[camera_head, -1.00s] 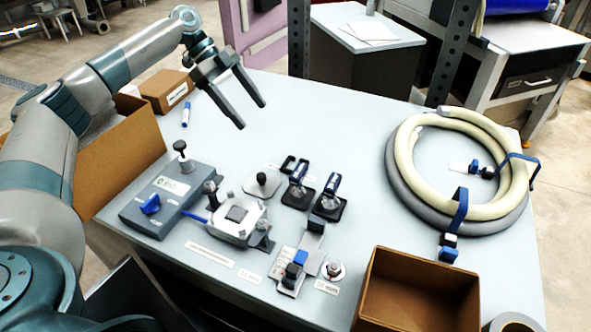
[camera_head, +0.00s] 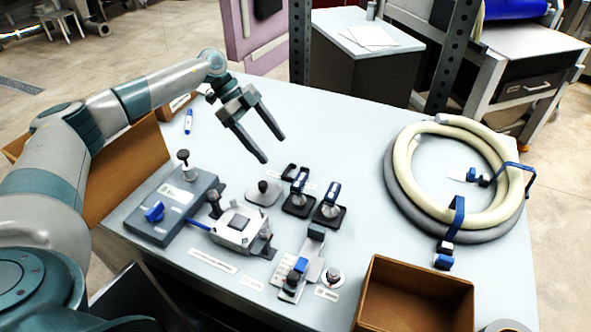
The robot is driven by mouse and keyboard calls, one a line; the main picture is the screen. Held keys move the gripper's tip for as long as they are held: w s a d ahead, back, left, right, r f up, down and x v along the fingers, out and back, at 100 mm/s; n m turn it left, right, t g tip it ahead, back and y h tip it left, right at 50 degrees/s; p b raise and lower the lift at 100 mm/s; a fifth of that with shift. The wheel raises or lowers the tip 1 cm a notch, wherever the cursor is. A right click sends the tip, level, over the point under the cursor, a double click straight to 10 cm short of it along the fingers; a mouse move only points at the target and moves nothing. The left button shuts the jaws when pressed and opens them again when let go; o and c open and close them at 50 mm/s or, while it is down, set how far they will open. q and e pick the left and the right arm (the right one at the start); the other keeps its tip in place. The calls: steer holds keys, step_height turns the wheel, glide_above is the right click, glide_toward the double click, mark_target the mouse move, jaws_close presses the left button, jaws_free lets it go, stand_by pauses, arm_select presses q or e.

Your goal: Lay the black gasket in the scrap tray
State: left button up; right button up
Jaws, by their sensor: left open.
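A small black piece (camera_head: 289,171), which looks like the gasket, lies on the pale table behind the blue-handled clamps and is partly hidden by them. My left gripper (camera_head: 274,149) is open and empty above the table, its fingertips just above and left of the black piece in the picture and apart from it. An open brown tray (camera_head: 415,262) stands at the table's front right; it looks empty, and I cannot read a label that marks it as the scrap tray. My right gripper is not in view.
Two blue-handled toggle clamps (camera_head: 328,205), a metal fixture (camera_head: 240,228) and a grey control box (camera_head: 170,208) crowd the middle and left. A coiled hose (camera_head: 400,190) lies on the right. An open cardboard box (camera_head: 130,175) stands at the left. The table's far middle is clear.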

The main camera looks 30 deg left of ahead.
mark_target(290, 174)
arm_select(q)
steer(key=p+x, duration=0.1)
steer(key=x, duration=0.2)
steer(key=shift+d+f, duration=0.3)
steer(key=shift+w+d+f+p, duration=0.25)
steer(key=shift+d+f+p, duration=0.2)
steer(key=shift+d+p, duration=0.2)
steer(key=p+x, duration=0.1)
steer(key=x, duration=0.2)
steer(key=shift+w, duration=0.2)
steer(key=shift+d+f+p, duration=0.1)
steer(key=shift+f+p, duration=0.2)
steer(key=shift+f, duration=0.1)
steer(key=shift+c, duration=0.3)
